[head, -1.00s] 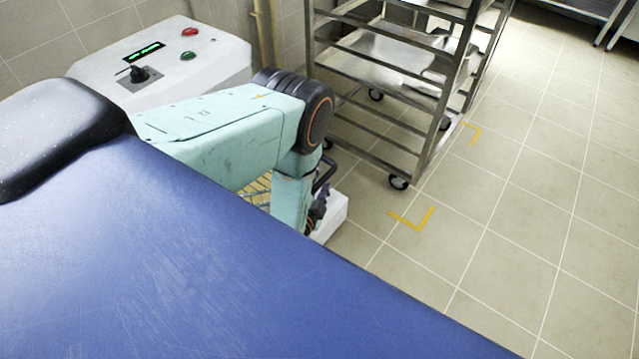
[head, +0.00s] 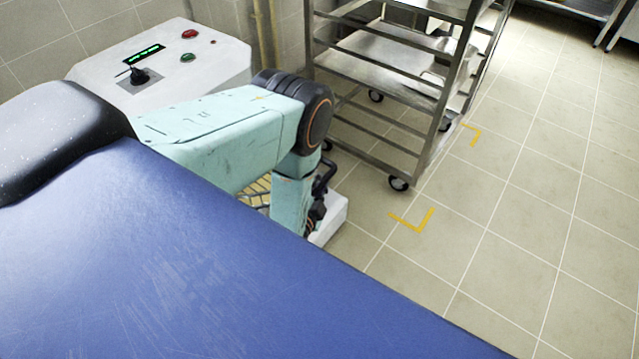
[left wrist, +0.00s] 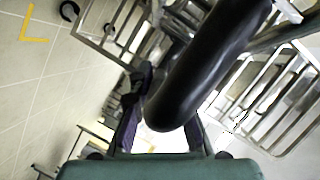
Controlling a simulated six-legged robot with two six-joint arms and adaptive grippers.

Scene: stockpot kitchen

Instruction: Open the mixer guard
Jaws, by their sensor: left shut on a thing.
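The mixer shows in the head view as a white housing (head: 165,68) with a lever, a green-lit display and red and green buttons. A thick black curved handle (left wrist: 205,65) fills the middle of the left wrist view, and a bit of it shows in the head view (head: 326,176). My left gripper (head: 317,211) is shut on this handle, with dark purple fingers on either side in the left wrist view (left wrist: 160,112). Metal bars (left wrist: 270,92) beside the handle look like the wire guard; my arm hides most of it in the head view. My right gripper is out of view.
A steel tray rack on casters (head: 425,130) stands just beyond my left arm. Tiled floor (head: 510,240) with yellow corner marks lies open to the right. My blue body covers the lower left.

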